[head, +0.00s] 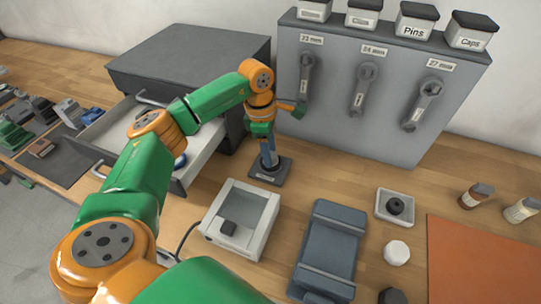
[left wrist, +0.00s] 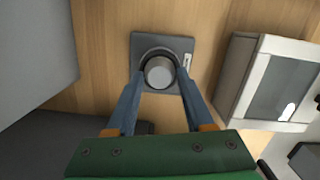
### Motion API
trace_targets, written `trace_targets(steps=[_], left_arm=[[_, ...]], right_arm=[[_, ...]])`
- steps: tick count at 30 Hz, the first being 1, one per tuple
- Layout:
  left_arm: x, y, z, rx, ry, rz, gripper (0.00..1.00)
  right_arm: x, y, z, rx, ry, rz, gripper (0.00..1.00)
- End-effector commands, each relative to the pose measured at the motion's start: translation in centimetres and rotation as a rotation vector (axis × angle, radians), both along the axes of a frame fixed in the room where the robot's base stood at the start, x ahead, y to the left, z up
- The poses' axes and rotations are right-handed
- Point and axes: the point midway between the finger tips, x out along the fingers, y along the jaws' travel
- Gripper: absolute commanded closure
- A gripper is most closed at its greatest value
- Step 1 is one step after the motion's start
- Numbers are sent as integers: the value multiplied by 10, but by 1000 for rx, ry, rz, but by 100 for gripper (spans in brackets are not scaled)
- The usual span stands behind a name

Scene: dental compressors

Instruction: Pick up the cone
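A grey, round-topped piece (left wrist: 159,73), which looks like the cone, stands in a dark ring on a square dark base (left wrist: 146,40) with a small white label. In the head view the base (head: 284,172) sits on the bench in front of the grey panel, and the piece is mostly hidden by my gripper. My left gripper (head: 269,160) points down over the base. In the left wrist view its fingers (left wrist: 160,75) are apart, one on each side of the piece. I cannot tell whether they touch it. My right gripper is not in view.
A light scale-like box (head: 240,222) stands close in front of the base. A grey cabinet (head: 190,55) with an open drawer is at left. The wrench panel (head: 340,110) rises behind. A blue-grey tray (head: 330,250) and small white dish (head: 381,210) lie at right.

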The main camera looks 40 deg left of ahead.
Motion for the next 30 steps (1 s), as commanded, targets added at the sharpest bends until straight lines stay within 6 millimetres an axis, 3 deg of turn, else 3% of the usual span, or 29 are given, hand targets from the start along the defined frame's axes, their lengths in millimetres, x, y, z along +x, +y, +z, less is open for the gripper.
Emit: trace_targets(steps=[1, 5, 16, 21, 27, 30], left_arm=[[0, 0, 0, 0, 0, 0, 64], [0, 0, 0, 0, 0, 0, 99], [1, 0, 4, 0, -1, 0, 100], [1, -1, 30, -1, -9, -2, 100], [-40, -22, 86, 1, -10, -5, 100], [-69, -36, 104, 6, -7, -5, 100]], right_arm=[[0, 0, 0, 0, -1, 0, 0], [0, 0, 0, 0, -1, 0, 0], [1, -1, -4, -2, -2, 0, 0], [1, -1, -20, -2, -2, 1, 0], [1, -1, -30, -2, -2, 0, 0], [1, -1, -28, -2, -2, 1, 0]])
